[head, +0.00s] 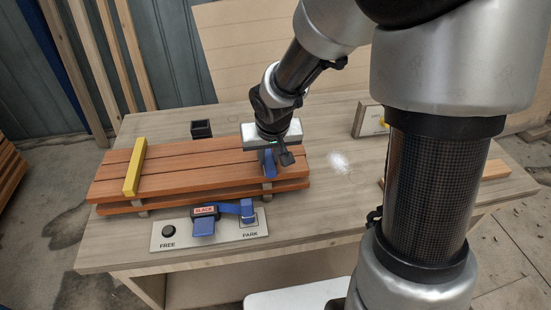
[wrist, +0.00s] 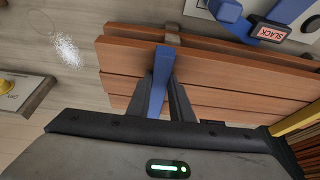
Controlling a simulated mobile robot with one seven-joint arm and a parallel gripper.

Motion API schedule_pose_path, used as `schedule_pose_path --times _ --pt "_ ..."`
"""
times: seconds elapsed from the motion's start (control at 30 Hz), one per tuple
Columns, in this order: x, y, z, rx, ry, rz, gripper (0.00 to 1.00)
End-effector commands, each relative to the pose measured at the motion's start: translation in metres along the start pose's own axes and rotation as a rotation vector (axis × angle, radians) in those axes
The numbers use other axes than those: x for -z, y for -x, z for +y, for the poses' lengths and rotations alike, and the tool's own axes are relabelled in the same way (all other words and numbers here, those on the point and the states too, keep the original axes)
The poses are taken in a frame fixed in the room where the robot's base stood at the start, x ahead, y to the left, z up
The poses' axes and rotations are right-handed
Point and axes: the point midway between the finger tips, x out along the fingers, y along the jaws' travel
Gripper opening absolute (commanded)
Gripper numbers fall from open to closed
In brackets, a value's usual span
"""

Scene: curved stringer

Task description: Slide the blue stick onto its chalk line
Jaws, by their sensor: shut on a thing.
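The blue stick (head: 270,165) lies across the reddish-brown boards (head: 195,167) near their right end. My gripper (head: 274,158) is above that end, pointing down, with its fingers on the blue stick. In the wrist view the blue stick (wrist: 158,82) runs between the two dark fingers of my gripper (wrist: 163,100), and its far end reaches the outer board edge. A yellow stick (head: 134,167) lies across the same boards near their left end. I cannot make out a chalk line; my gripper hides part of the boards.
A plate (head: 180,238) marked FREE and PARK lies in front of the boards, with a blue lever (head: 232,208) labelled SLACK. A small black cup (head: 201,129) stands behind the boards. White powder (head: 340,162) lies on the bench to their right. A sign (head: 368,119) stands at back right.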

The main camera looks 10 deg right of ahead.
Motion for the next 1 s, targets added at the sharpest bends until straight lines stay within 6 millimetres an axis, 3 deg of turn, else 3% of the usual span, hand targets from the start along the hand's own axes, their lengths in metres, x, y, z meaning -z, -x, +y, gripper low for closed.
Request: schedule_pose_path --times 0.43,0.47,0.6,0.87,1.0 --pt "0.000 0.000 -0.010 0.000 -0.003 -0.001 0.00" --pt "0.000 0.000 -0.010 0.000 -0.003 -0.001 0.21" --pt "0.000 0.000 -0.010 0.000 -0.003 -0.001 0.41" --pt "0.000 0.001 -0.010 -0.001 -0.003 0.000 0.41" --pt "0.001 0.011 -0.010 -0.002 -0.003 0.003 0.41"
